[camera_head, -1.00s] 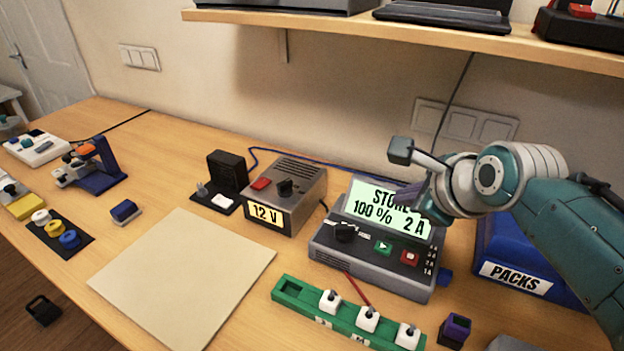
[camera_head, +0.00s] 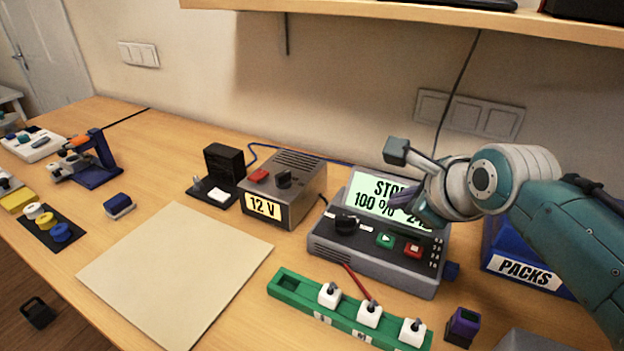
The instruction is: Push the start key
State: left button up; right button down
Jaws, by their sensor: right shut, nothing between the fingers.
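The charger (camera_head: 372,268) is a grey box with a lit, tilted display (camera_head: 371,190), a black knob (camera_head: 346,224), a green start key (camera_head: 385,240) with a triangle, and a red key (camera_head: 413,250) beside it. The display reads "100 %", with its other text partly covered. My right gripper (camera_head: 403,201) is shut and empty. Its dark fingers show in front of the display, above the green key in the picture and apart from it. Parts of the fingertips are hard to make out. My left gripper is not in view.
A 12 V supply (camera_head: 284,188) stands left of the charger. A green rack (camera_head: 290,284) with white plugs is in front, and a blue PACKS bin (camera_head: 521,272) is on the right. A shelf (camera_head: 400,22) runs above. A beige mat (camera_head: 176,275) lies clear.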

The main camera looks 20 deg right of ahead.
jog(key=b, duration=0.3)
send_over(391, 244)
notch_tip(391, 244, down, 4)
jog(key=shift+f, duration=0.1)
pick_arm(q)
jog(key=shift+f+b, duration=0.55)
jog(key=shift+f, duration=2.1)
pick_arm(e)
jog(key=shift+f, duration=0.65)
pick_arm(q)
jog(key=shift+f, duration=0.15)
pick_arm(e)
jog(key=shift+f, duration=0.4)
pick_arm(q)
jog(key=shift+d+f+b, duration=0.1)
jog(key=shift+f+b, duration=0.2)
jog(key=shift+b, duration=0.15)
pick_arm(e)
jog(key=shift+f, duration=0.55)
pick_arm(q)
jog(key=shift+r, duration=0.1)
pick_arm(e)
jog(key=shift+r, duration=0.15)
pick_arm(q)
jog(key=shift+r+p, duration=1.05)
jog(key=shift+p, duration=0.1)
pick_arm(e)
jog(key=shift+r, duration=0.85)
